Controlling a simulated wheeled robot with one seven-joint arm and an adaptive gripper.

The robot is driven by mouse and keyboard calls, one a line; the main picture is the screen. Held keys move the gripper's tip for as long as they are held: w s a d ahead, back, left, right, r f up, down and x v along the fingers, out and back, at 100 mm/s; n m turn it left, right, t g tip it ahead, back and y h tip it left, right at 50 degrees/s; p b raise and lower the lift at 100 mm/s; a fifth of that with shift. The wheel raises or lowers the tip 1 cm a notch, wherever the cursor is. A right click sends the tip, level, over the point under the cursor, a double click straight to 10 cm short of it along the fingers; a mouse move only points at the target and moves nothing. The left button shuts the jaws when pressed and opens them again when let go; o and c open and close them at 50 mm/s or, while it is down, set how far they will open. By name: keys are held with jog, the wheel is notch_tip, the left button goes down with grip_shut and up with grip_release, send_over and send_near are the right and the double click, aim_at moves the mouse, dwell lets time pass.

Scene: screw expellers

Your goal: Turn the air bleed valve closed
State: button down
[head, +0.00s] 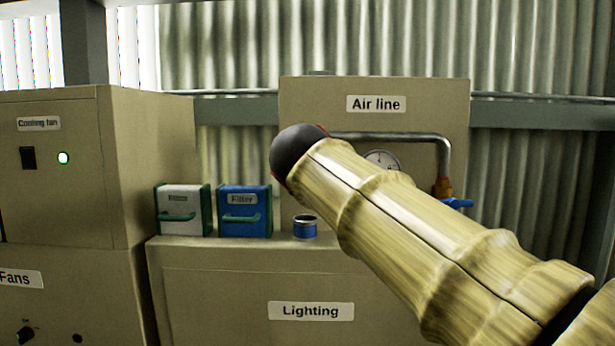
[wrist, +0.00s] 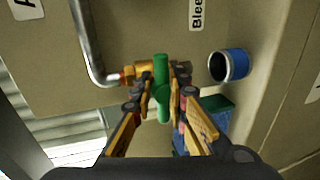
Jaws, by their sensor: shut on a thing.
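The air bleed valve shows in the wrist view as a green handle (wrist: 162,88) at the end of a grey pipe with a brass fitting (wrist: 136,73). The handle runs up and down in that picture, across the short pipe run. My gripper (wrist: 162,94) has its two yellow fingers closed on the handle, one on each side. A partly cut-off label starting "Blee" (wrist: 196,12) is on the panel above it. In the head view my arm hides the gripper and the bleed valve. The "Air line" panel (head: 318,105) stands behind my arm.
A blue tin (head: 305,228) stands on the "Lighting" cabinet (head: 205,285); it shows near the valve in the wrist view (wrist: 236,64). A blue "Filter" box (head: 245,205) and a white box (head: 184,198) stand left of it. A blue lever (head: 458,203) and gauge (head: 381,158) are on the air line.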

jog(key=shift+w+f, duration=0.15)
jog(key=shift+f, duration=0.65)
jog(key=c, duration=2.2)
grip_release()
jog(key=shift+o, duration=1.2)
jog(key=shift+s+r, duration=0.15)
jog(key=shift+s, duration=0.05)
jog(key=shift+o, duration=0.4)
jog(key=shift+w+r, duration=0.1)
jog(key=shift+r, duration=0.3)
jog(key=v, duration=1.2)
